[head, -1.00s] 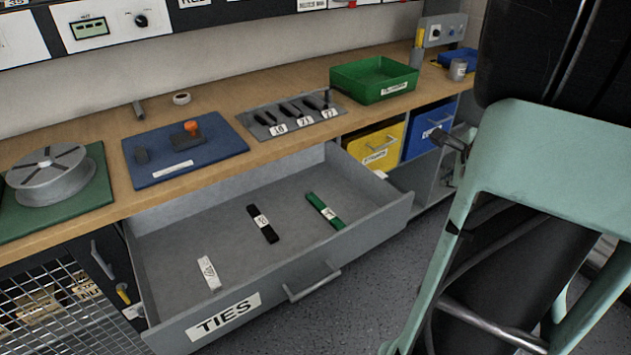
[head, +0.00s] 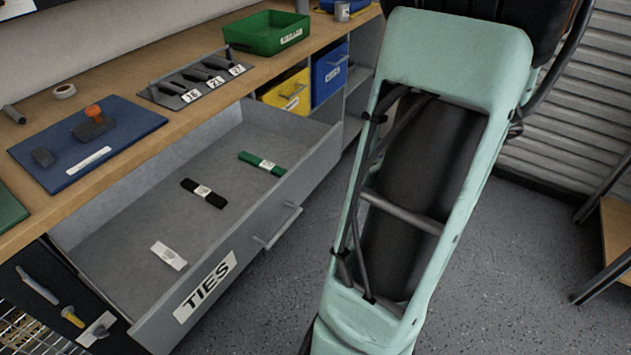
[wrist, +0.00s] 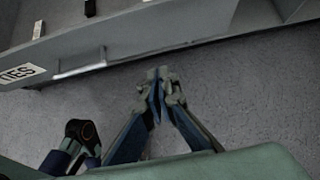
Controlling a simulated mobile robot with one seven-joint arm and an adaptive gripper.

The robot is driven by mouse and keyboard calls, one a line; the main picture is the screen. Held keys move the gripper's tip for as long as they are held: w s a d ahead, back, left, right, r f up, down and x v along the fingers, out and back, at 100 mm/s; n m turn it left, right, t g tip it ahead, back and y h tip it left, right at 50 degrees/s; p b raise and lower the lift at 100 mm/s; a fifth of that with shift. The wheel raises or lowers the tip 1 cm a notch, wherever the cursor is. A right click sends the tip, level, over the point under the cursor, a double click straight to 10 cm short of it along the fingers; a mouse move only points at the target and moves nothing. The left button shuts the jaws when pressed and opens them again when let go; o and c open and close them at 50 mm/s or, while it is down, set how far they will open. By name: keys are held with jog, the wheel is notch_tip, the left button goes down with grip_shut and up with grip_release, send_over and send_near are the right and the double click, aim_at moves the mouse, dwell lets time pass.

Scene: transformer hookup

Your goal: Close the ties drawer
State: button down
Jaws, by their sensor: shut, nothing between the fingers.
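The ties drawer (head: 228,268) is pulled far out from under the bench. Its grey front carries a "TIES" label and a bar handle (head: 279,228). Inside lie a white bundle (head: 169,256), a black bundle (head: 203,193) and a green bundle (head: 262,163) of ties. In the wrist view my gripper (wrist: 159,77) is shut and empty over the floor. It is apart from the drawer front (wrist: 130,52), and the handle (wrist: 80,71) shows to its left. The gripper is not visible in the head view, where my arm stands to the right of the drawer.
The bench top holds a blue mat (head: 125,128) with a stamp, a grey tool holder (head: 194,84) and a green bin (head: 266,33). Yellow (head: 287,94) and blue (head: 328,74) bins sit below. Floor is free in front of the drawer. A table (head: 614,235) stands at the right edge.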

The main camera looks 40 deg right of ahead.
jog(key=b, duration=0.5)
send_near(310, 176)
jog(key=shift+s+d+f+x, duration=0.1)
jog(key=shift+f+x, duration=0.05)
jog(key=shift+x, duration=1.5)
jog(key=shift+s+d+f+x, duration=0.1)
jog(key=shift+x, duration=1.55)
jog(key=shift+w+p, duration=0.1)
jog(key=shift+p, duration=0.2)
jog(key=shift+w+a, duration=0.15)
jog(key=shift+w, duration=0.1)
jog(key=w+a+p, duration=0.2)
jog(key=w+a, duration=0.1)
jog(key=w, duration=0.6)
jog(key=w+a+p, duration=0.3)
jog(key=w, duration=0.6)
jog(key=w+a+p, duration=0.3)
jog(key=w+a, duration=0.1)
jog(key=w, duration=0.6)
jog(key=shift+w+a+r, duration=0.2)
jog(key=shift+w, duration=0.2)
